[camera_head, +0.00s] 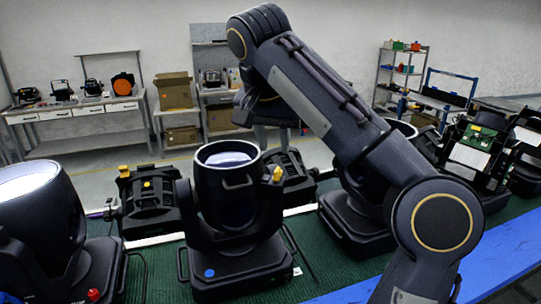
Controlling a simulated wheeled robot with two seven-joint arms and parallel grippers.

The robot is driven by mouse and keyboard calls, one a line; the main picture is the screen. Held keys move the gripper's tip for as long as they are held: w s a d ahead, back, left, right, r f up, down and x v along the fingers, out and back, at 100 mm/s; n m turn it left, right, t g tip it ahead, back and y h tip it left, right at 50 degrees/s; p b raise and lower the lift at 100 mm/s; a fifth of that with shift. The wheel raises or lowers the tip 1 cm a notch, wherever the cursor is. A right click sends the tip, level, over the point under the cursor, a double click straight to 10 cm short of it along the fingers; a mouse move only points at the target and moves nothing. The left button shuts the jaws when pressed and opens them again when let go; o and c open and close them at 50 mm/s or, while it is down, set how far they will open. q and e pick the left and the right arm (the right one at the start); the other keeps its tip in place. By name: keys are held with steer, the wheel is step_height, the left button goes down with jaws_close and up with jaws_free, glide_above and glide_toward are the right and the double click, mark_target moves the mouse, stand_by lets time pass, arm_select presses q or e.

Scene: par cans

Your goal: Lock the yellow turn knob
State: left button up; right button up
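A black par can (228,190) with a pale round top stands upright in its yoke on the green bench. A yellow knob (277,174) sits on the right side of its yoke. Other yellow parts (147,184) show on the black unit behind it to the left. My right arm comes in from the lower right, rises, and bends down behind the can. My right gripper (261,128) is small and dark above and behind the yellow knob, apart from it in the picture. Its fingers are too unclear to tell open from shut. My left gripper is not in view.
Another par can (35,225) stands at the left, with a red button (93,294) near its base. More black fixtures stand along the green bench (155,275) to the right, partly behind my arm. A blue edge (500,262) runs along the front right.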

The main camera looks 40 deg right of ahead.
mark_target(277, 170)
steer(key=b+x, duration=0.2)
steer(key=x, duration=0.4)
steer(key=shift+f+b, duration=0.2)
steer(key=shift+b, duration=0.1)
steer(key=shift+w+f, duration=0.2)
steer(key=shift+f, duration=0.2)
jaws_close()
